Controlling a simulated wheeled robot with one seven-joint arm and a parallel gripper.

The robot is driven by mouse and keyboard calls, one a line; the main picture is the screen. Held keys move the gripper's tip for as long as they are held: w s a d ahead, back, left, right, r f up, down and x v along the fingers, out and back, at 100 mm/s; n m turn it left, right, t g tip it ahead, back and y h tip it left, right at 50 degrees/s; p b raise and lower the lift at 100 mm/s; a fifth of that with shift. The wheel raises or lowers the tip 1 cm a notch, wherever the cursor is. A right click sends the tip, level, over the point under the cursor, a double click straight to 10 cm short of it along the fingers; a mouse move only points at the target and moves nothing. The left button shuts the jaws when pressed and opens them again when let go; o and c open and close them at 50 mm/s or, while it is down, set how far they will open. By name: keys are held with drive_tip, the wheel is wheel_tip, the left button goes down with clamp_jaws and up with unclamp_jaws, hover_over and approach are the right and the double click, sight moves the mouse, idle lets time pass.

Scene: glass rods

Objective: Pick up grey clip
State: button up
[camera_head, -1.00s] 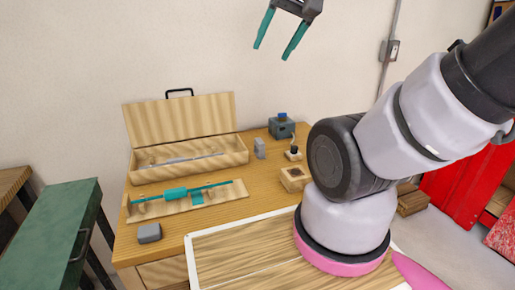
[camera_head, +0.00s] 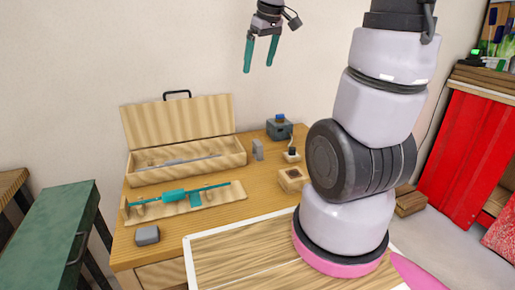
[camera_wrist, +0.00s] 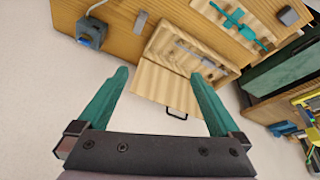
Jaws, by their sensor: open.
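Two small grey pieces are on the wooden table, and I cannot tell for sure which is the clip. One grey piece (camera_head: 258,150) stands upright just right of the long wooden box; it also shows in the wrist view (camera_wrist: 140,21). The other is a rounded grey block (camera_head: 148,235) at the table's front left corner, seen at the wrist view's upper right (camera_wrist: 288,15). My gripper (camera_head: 258,67) has teal fingers spread apart and empty, high above the table's back. In the wrist view, my gripper (camera_wrist: 160,76) touches nothing.
An open-lidded wooden box (camera_head: 190,172) holds a thin rod. In front, a wooden holder (camera_head: 222,198) carries a teal rod piece (camera_head: 174,196). A grey-blue device (camera_head: 279,129) and small wooden blocks (camera_head: 292,179) stand at right. A green cabinet (camera_head: 50,232) is at left.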

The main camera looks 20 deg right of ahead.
drive_tip(key=w+d+f+n+g, duration=0.2)
drive_tip(key=w+f+n, duration=0.3)
drive_tip(key=w+f, duration=0.4)
drive_tip(key=n+g, duration=0.2)
drive_tip(key=n, duration=0.6)
hover_over(258, 142)
drive_tip(key=shift+h, duration=0.4)
wheel_tip(258, 142, down, 18)
drive_tip(key=shift+w+a, duration=0.1)
wheel_tip(258, 142, down, 6)
drive_tip(key=shift+r, duration=0.2)
drive_tip(key=shift+f, duration=2.95)
drive_tip(key=c, duration=1.2)
